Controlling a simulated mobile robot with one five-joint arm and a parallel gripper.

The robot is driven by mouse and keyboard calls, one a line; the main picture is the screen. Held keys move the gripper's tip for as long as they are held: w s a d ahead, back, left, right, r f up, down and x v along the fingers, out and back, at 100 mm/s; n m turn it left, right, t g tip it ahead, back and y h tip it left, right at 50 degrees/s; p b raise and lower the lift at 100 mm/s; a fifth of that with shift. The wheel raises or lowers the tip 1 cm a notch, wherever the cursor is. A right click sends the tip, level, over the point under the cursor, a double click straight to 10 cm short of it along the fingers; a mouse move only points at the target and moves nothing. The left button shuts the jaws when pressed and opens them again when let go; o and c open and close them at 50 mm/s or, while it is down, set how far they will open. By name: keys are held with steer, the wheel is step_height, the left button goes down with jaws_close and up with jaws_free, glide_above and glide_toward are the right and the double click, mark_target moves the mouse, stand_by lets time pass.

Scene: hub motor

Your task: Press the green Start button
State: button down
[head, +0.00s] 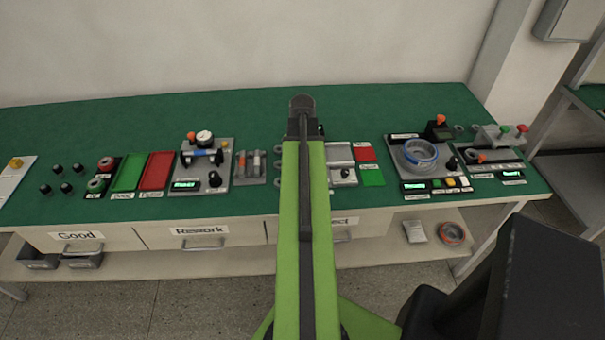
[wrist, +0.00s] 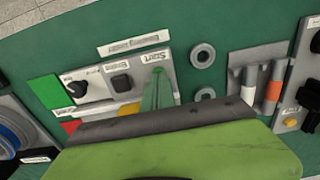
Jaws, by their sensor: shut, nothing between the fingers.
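In the wrist view, a grey panel (wrist: 94,75) lies on the green bench top, seen upside down compared with the head view. It has a black knob (wrist: 75,90), a small black square button (wrist: 121,83) and a white label (wrist: 155,57) reading Start. A narrow green tapered shape (wrist: 158,90) stands just below that label. It looks like my gripper's shut fingers, over where the Start button would be. The green button itself cannot be made out. In the head view, my arm hides that part of the panel (head: 341,153). Contact cannot be judged.
A red tile (head: 365,154) and a green tile (head: 372,176) lie right of the panel. Small grey rings (wrist: 203,56) and a holder with cylinders (wrist: 264,77) are close by. A device with a blue ring (head: 420,153) stands farther right.

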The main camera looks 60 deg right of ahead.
steer(key=shift+f, duration=0.35)
steer(key=shift+r, duration=0.1)
step_height(320, 180, up, 14)
steer(key=p, duration=1.3)
steer(key=shift+p, duration=0.3)
